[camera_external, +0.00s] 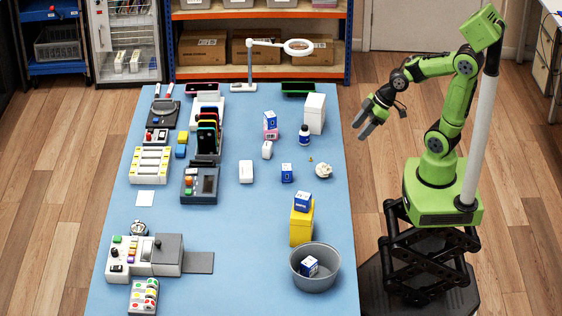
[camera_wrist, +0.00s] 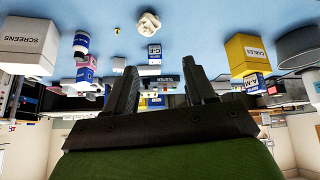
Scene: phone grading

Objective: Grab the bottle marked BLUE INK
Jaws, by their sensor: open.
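The white SCREENS box (camera_wrist: 28,42) stands close by the bottle. A blue box on a pink one (camera_external: 270,127) is to its left. A crumpled white item (camera_external: 323,170), a small blue box (camera_external: 287,173), a yellow CABLES box (camera_external: 300,225) and a grey bin (camera_external: 315,280) stand nearer the front.

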